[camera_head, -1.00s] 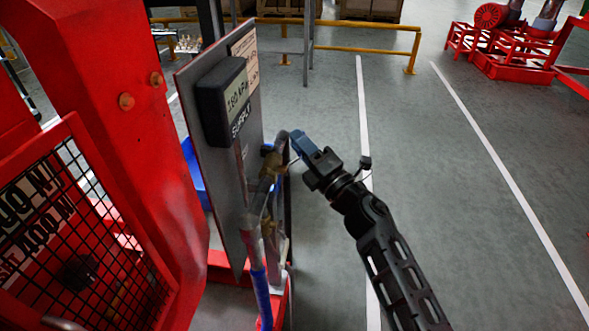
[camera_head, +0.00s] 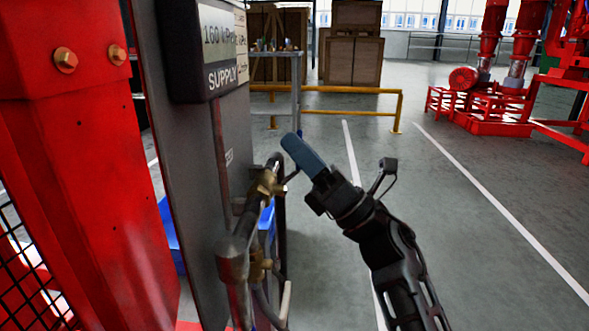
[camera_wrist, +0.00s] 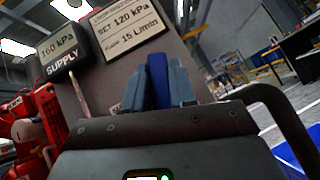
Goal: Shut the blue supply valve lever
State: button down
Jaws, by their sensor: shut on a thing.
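The blue supply valve lever (camera_wrist: 158,80) stands upright between the two grey-blue fingers of my gripper (camera_wrist: 158,84) in the wrist view. My gripper is shut on it. In the head view my gripper (camera_head: 302,153) is just right of the panel's pipework, and its near finger hides the lever. A brass valve body (camera_head: 265,187) sits on the pipe below and left of the fingertips. The supply display (camera_head: 222,45) on the panel reads 160 kPa; it also shows in the wrist view (camera_wrist: 60,46).
The grey panel (camera_head: 190,140) and a red post (camera_head: 75,150) stand at the left. A placard (camera_wrist: 130,22) reads SET 120 kPa and 15 L/min. A yellow rail (camera_head: 350,112) and crates (camera_head: 353,60) are behind. The floor at right is clear up to red machinery (camera_head: 500,105).

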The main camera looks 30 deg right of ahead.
jog(key=shift+s+a+r+n+g+y+b, duration=0.15)
jog(key=shift+s+a+n+g+y, duration=0.1)
jog(key=shift+n+g+y, duration=0.9)
jog(key=shift+s+a+f+n+g+y+b, duration=0.15)
jog(key=shift+s+n+g+y, duration=0.25)
jog(key=shift+n+y, duration=0.8)
jog(key=shift+s+a+r+n+g+y+b, duration=0.15)
jog(key=shift+n+g+y, duration=0.65)
jog(key=shift+n, duration=0.85)
jog(key=c, duration=1)
grip_release()
jog(key=p+v, duration=0.1)
jog(key=v, duration=0.6)
jog(key=shift+s+d+f, duration=0.2)
jog(key=shift+d+f, duration=0.05)
